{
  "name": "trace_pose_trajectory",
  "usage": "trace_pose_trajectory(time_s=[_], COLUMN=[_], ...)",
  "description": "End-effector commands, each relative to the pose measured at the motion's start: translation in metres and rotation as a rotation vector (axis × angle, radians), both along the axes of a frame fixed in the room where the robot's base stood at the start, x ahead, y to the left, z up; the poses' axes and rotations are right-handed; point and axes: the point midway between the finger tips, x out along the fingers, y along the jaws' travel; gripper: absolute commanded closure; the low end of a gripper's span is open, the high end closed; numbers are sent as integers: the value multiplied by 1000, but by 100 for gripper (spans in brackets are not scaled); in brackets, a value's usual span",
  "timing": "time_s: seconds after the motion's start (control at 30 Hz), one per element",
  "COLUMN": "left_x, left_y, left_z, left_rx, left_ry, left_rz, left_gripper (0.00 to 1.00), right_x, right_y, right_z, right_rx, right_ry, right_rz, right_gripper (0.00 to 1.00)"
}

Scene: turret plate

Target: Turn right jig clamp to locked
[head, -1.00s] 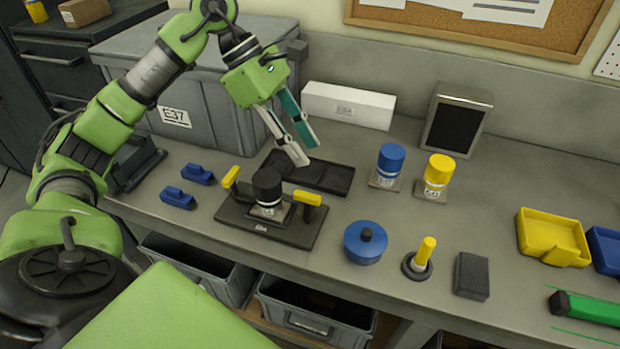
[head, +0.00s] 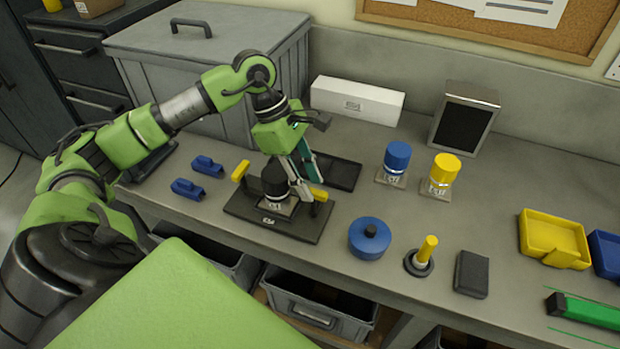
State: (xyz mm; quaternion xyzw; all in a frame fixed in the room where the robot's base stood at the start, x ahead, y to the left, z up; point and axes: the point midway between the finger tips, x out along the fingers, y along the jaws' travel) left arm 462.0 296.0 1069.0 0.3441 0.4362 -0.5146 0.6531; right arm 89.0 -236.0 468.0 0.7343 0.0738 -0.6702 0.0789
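The jig (head: 245,208) is a dark plate on the bench. A black-topped cylinder (head: 274,180) stands at its middle, with a yellow-handled clamp on each side. The left clamp (head: 240,171) has its yellow handle raised. The right clamp (head: 319,194) also shows a yellow handle, partly covered by my fingers. My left gripper (head: 307,189) points down at the right clamp, just behind and left of its handle. Its fingers look apart, and whether they touch the handle cannot be told. My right gripper is not in view.
A black tray (head: 343,174) lies behind the jig. Two blue clips (head: 188,189) lie to its left. A blue round lid (head: 369,240), a yellow-handled stamp (head: 424,254) and a dark block (head: 471,274) stand to its right. A grey bin (head: 222,75) stands behind my arm.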

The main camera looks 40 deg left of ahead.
Motion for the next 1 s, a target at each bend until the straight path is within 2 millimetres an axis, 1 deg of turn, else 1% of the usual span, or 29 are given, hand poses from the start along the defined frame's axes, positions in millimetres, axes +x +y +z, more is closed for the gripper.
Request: trace_pose_trajectory(time_s=[0.17,0.4,0.43,0.47,0.5,0.53,0.8,1.0], left_x=[1,1,1,1,1,1,1,0], left_y=[-4,-4,-4,-4,-4,-4,-4,-3], left_z=[-9,-10,-10,-10,-10,-10,-10,-12], left_rx=[0,0,0,0,0,0,0,2], left_ry=[0,0,0,0,0,0,0,-1], left_rz=[0,0,0,0,0,0,7,58], left_gripper=[71,71,76,84,94,100,100,100], right_x=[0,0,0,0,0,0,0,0], right_y=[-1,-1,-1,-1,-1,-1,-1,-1], right_z=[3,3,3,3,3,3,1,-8], right_rx=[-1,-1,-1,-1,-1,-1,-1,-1], right_ry=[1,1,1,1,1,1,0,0], right_rz=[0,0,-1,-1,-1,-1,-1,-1], right_gripper=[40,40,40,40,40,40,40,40])
